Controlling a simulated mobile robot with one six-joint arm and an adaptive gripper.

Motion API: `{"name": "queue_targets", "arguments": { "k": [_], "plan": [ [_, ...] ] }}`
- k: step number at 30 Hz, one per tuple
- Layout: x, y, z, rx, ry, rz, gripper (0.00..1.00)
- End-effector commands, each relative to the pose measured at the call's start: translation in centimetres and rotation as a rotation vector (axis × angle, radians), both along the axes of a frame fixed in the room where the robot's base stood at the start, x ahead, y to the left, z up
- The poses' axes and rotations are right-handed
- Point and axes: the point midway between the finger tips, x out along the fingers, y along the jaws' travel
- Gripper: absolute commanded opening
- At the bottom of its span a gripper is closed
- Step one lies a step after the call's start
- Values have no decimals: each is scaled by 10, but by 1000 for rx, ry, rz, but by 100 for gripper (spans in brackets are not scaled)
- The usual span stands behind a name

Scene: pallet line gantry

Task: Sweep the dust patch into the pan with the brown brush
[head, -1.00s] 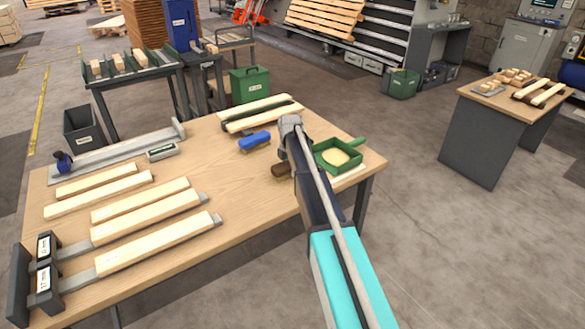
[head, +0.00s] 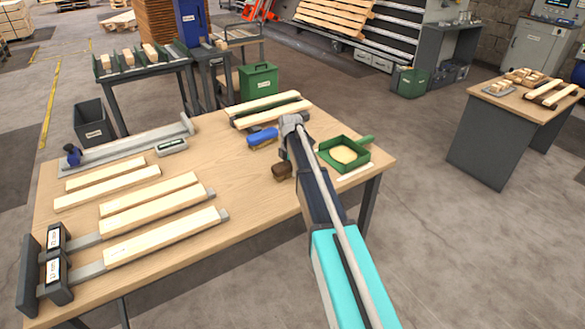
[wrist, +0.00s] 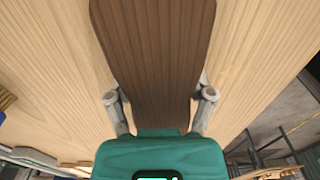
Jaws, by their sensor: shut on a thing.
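The brown brush (head: 282,171) is low at the tabletop, left of my arm, in the head view. Its dark brown wooden body (wrist: 155,60) fills the middle of the wrist view between the fingers of my gripper (wrist: 160,100). My gripper is shut on it. Its bristles are hidden in the wrist view, and I cannot tell if they touch the table. The green pan (head: 361,165) lies right of my arm near the table's right corner, its handle to the upper right. A pale yellow patch (head: 343,154) shows inside it. I see no separate dust patch on the table; my arm may hide it.
A blue brush (head: 262,138) lies just left of my arm. Wooden slats (head: 265,110) lie behind it on the wooden table (head: 240,178). Several more slats and a metal rail (head: 130,145) fill the left side. Bare tabletop lies between them and the brown brush.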

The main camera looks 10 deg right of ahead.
Motion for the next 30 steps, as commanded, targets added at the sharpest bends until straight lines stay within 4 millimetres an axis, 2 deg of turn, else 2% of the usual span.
{"name": "queue_targets", "arguments": {
  "k": [10,30],
  "plan": [
    [-8,20,-2,1,0,2,25],
    [-11,31,-2,2,1,2,25]
  ]
}}
